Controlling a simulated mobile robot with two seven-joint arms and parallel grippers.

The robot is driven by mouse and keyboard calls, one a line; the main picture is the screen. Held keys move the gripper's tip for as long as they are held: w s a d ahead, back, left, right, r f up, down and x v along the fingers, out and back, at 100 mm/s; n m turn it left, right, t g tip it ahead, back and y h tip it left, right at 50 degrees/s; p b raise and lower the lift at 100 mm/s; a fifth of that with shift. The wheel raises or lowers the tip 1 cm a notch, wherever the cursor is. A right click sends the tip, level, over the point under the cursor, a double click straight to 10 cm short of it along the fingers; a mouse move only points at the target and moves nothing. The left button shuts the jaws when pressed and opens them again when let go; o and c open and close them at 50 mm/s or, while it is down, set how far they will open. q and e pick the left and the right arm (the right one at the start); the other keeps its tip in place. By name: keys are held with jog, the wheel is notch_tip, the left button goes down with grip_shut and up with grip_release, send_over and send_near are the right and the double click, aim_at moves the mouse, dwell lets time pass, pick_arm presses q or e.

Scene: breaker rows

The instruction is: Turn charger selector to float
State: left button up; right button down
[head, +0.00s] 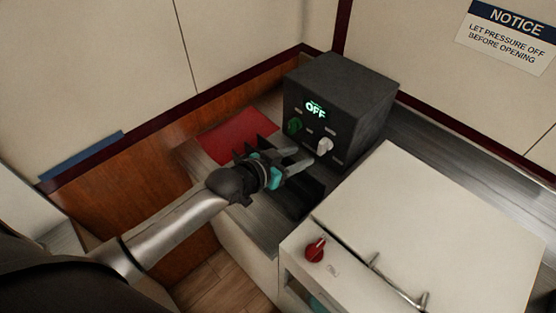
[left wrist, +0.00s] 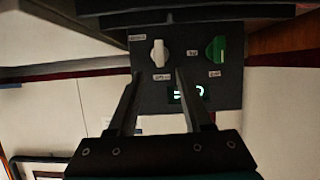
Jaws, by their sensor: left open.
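A dark charger box (head: 345,105) stands on the counter in the head view, its lit display (head: 316,109) reading OFF. A green knob (head: 294,126) and a white knob (head: 324,146) sit on its front, with small labels too blurred to read. My left gripper (head: 304,158) is open and empty, its fingers pointing at the white knob. In the left wrist view, which shows the box upside down, the white knob (left wrist: 158,54) lies just beyond and between the fingertips (left wrist: 158,76). I cannot tell if they touch it. The green knob (left wrist: 216,50) is to the right.
A white cabinet (head: 430,215) with a red knob (head: 315,249) and a metal handle (head: 395,285) stands at the front right. A red mat (head: 237,133) lies left of the box. A notice sign (head: 510,35) hangs on the wall.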

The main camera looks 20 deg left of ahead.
pick_arm(q)
jog(key=v, duration=0.7)
jog(key=shift+p, duration=0.4)
jog(key=shift+f, duration=0.1)
